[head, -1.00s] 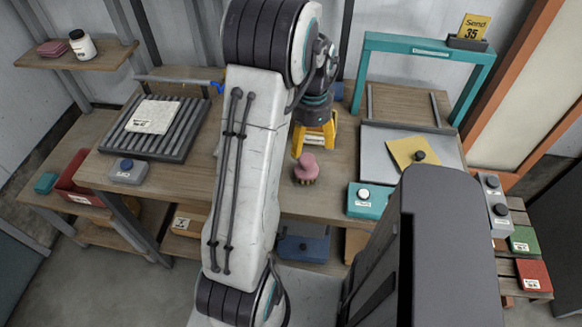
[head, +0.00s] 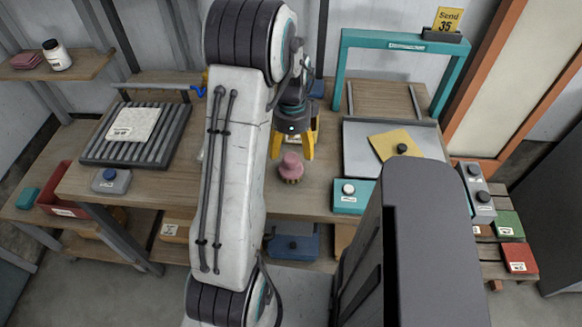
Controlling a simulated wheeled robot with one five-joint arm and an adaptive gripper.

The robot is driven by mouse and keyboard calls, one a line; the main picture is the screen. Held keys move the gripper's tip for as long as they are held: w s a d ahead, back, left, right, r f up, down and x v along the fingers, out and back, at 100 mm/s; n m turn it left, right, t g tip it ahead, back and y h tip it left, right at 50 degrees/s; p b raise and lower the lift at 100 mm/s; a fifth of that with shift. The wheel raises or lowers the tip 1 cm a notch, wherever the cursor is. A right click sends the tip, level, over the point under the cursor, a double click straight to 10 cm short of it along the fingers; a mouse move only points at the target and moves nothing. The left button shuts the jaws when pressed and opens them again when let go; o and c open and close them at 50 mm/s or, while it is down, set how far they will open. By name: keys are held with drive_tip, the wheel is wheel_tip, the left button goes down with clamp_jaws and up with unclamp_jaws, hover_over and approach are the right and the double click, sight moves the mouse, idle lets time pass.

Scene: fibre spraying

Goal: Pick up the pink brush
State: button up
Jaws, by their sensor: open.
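The pink brush (head: 291,168) stands on the wooden table (head: 310,200) near the middle of the picture, pink knob up and brownish bristles below. My gripper (head: 292,156) has yellow fingers and points down. It is open and empty. Its fingertips show just above and behind the brush in the picture, with one finger on each side. I cannot tell the exact height gap between fingers and brush. My arm hides part of the table to the left of the brush.
A teal button box (head: 349,196) sits right of the brush. A ribbed grey rack with a white sheet (head: 134,123) is at left. The table around the brush is clear.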

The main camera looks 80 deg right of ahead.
sight(291, 157)
drive_tip(key=shift+f+p, duration=0.35)
drive_tip(key=shift+f, duration=1.9)
drive_tip(key=shift+c, duration=0.2)
drive_tip(key=c, duration=1.3)
drive_tip(key=shift+o, duration=0.2)
drive_tip(key=shift+r, duration=0.1)
drive_tip(key=shift+r, duration=0.4)
wheel_tip(291, 157, up, 3)
drive_tip(key=shift+s+d+r+b, duration=0.1)
drive_tip(key=shift+s+r+b, duration=0.1)
drive_tip(key=shift+b, duration=0.25)
drive_tip(key=s+r, duration=0.2)
drive_tip(key=s, duration=0.1)
drive_tip(key=s+d+r, duration=0.1)
drive_tip(key=s+r, duration=0.1)
drive_tip(key=s, duration=0.2)
drive_tip(key=s+r+b, duration=0.1)
drive_tip(key=s+r, duration=0.1)
drive_tip(key=s, duration=0.2)
drive_tip(key=shift+d+r, duration=0.35)
drive_tip(key=shift+d, duration=0.05)
